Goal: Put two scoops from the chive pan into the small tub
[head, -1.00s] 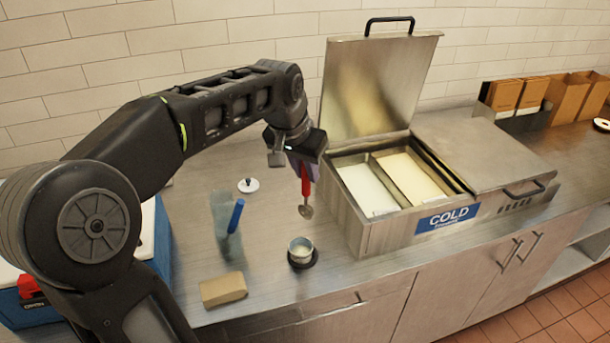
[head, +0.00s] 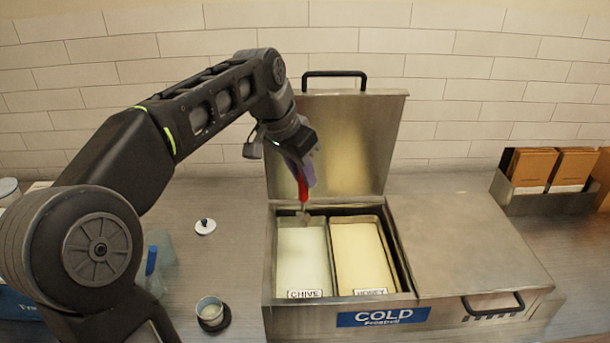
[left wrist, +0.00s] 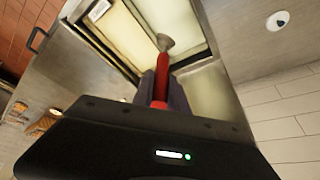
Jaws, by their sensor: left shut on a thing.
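My left gripper (head: 302,166) is shut on the red handle of a scoop (head: 303,188). The scoop points down, its small metal head by the back end of the chive pan (head: 301,262); I cannot tell whether it touches anything. The chive pan is the left one in the cold box and holds a pale, smooth fill. In the left wrist view the scoop (left wrist: 161,78) extends from the fingers, its head over the pans. The small tub (head: 209,308) stands open on a dark round base at the front left, with something pale inside. My right gripper is out of view.
A second pan (head: 361,258) with yellowish fill sits right of the chive pan. The raised lid (head: 340,145) stands behind both. A small white lid (head: 205,227) and a blue-handled tool (head: 152,261) are on the counter at left. A closed steel cover (head: 470,243) lies at right.

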